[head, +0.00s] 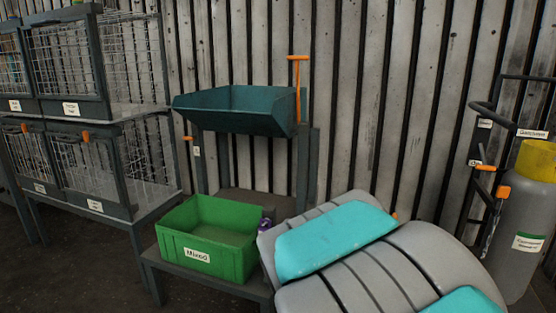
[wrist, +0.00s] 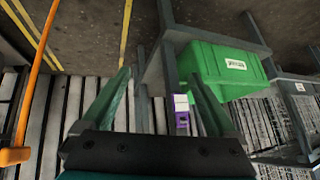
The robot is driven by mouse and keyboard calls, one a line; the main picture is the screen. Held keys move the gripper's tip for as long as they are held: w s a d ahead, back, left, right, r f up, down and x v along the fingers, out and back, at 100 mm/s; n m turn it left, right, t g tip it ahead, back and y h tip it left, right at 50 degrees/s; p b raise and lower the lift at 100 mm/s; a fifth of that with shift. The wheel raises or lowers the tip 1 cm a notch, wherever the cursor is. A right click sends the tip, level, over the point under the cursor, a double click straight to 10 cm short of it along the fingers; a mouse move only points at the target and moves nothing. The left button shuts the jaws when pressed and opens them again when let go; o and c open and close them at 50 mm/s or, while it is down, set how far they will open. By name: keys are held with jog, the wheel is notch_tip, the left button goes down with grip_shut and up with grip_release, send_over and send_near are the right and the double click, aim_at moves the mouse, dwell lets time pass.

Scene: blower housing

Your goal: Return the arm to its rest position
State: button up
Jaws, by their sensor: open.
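My arm (head: 340,240), grey with cyan panels, fills the lower right of the head view. My gripper (wrist: 160,76) shows in the wrist view with its two green fingers spread apart and nothing held between them. The gripper does not show clearly in the head view. The wrist view looks upside down, with the slatted wall low and the floor high. A small purple and white thing (wrist: 181,108) appears near the right finger, beyond it; whether they touch I cannot tell. A bit of purple (head: 265,224) also shows beside my arm in the head view.
A green bin labelled Mixed (head: 205,245) stands on a low dark table (head: 150,258). Behind it is a teal hopper (head: 235,110) with an orange handle (head: 298,75). Wire cages (head: 65,65) stand left. A gas cylinder (head: 525,220) on a trolley stands right.

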jog(key=s+d+r+g, duration=0.1)
jog(key=s+d+g, duration=0.2)
jog(key=s, duration=0.8)
jog(key=s+d+r+n+g+p, duration=0.1)
jog(key=s+d+g, duration=0.2)
jog(key=s, duration=0.9)
jog(key=s+d+r+g+h+p, duration=0.1)
jog(key=s+d+g, duration=0.2)
jog(key=s+d, duration=0.4)
jog(key=s, duration=0.5)
jog(key=shift+s+d+n, duration=0.15)
jog(key=shift+d+n, duration=0.05)
jog(key=shift+n, duration=0.1)
jog(key=shift+r, duration=0.1)
